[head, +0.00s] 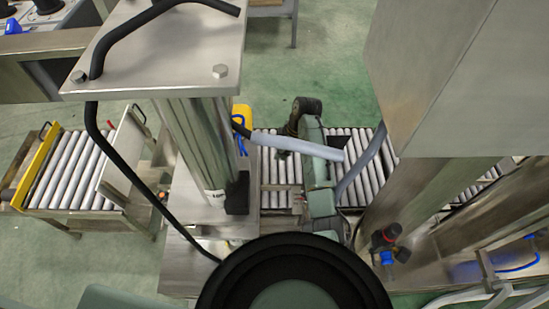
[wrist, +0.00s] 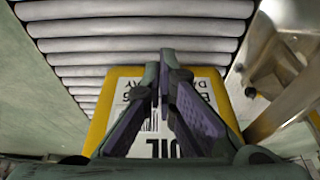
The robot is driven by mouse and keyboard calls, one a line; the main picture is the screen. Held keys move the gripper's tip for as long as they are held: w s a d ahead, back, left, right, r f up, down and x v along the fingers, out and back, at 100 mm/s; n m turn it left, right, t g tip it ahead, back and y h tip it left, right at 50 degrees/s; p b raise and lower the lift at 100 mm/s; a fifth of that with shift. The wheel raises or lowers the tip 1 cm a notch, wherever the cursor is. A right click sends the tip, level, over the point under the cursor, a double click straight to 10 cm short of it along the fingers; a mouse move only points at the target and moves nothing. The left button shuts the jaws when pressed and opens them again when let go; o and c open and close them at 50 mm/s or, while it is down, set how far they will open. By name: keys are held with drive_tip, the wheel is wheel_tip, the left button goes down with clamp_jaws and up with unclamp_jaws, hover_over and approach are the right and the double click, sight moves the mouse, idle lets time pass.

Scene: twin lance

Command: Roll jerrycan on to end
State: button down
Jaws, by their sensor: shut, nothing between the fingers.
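The yellow jerrycan (wrist: 219,87) with a white printed label is directly beyond my gripper (wrist: 164,76) in the wrist view. My gripper is shut and empty, with its fingers in front of the label and covering part of it. I cannot tell whether the fingertips touch the can. In the head view, only a small yellow part of the jerrycan (head: 242,115) shows beside the steel column, which hides the rest. The grey roller conveyor (wrist: 140,28) runs beyond the can in the wrist view. My gripper cannot be made out clearly in the head view.
The roller conveyor (head: 281,173) continues right, behind my arm and a steel post. A separate roller section (head: 75,168) with a yellow edge stands at the left. A steel column (head: 196,145) and large steel housing (head: 440,75) crowd the arm. Green floor (head: 335,75) is open behind.

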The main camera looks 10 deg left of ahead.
drive_tip(key=shift+b+x, duration=3.6)
drive_tip(key=shift+x, duration=1.25)
drive_tip(key=shift+s+a, duration=0.2)
drive_tip(key=shift+a, duration=0.75)
drive_tip(key=shift+s+a, duration=0.25)
drive_tip(key=shift+a, duration=0.7)
drive_tip(key=shift+a, duration=0.1)
